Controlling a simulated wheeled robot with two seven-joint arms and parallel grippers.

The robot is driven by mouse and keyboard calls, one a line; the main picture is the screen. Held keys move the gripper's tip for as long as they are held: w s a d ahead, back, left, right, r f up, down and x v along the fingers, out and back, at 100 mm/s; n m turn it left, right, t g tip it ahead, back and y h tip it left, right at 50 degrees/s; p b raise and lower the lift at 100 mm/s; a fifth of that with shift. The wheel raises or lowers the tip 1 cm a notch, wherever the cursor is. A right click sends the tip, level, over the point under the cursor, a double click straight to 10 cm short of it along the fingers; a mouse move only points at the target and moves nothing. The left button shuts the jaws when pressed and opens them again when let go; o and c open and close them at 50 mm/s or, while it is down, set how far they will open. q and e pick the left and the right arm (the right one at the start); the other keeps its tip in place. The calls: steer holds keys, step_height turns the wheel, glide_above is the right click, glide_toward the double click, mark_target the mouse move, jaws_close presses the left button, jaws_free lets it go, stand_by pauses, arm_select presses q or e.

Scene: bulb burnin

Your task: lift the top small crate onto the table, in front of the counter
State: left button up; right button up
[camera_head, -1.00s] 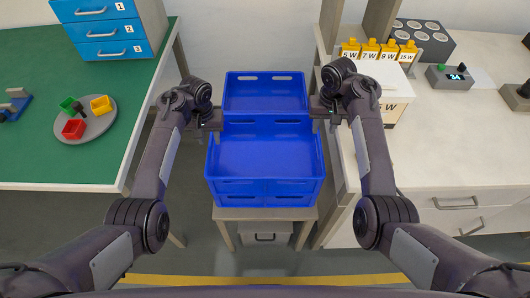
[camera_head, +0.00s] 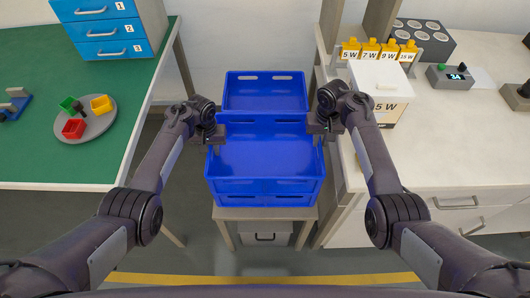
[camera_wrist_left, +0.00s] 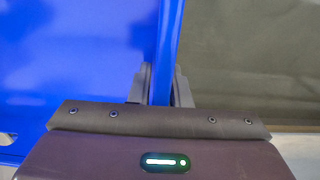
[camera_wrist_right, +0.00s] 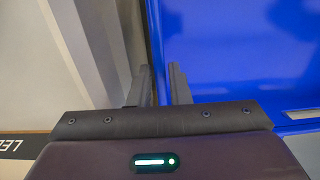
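Blue crates are stacked in the gap between the two worktops in the head view. The front upper crate (camera_head: 262,160) is empty, open at the top and level. My left gripper (camera_head: 215,137) is at its left wall; in the left wrist view (camera_wrist_left: 161,85) the fingers lie close on both faces of that blue wall. My right gripper (camera_head: 322,138) is at the right wall; in the right wrist view (camera_wrist_right: 160,80) the fingers likewise sit close around the wall. The exact finger contact is hard to see.
A further blue crate (camera_head: 265,92) shows behind. The stack rests on a low stand (camera_head: 265,213). The green table (camera_head: 50,165) at left has a grey round tray and blue drawers. The white counter (camera_head: 450,140) at right carries a white box (camera_head: 380,82) beside my right arm.

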arm_select(q)
jaws_close()
arm_select(e)
jaws_close()
arm_select(q)
steer(key=shift+r, duration=0.1)
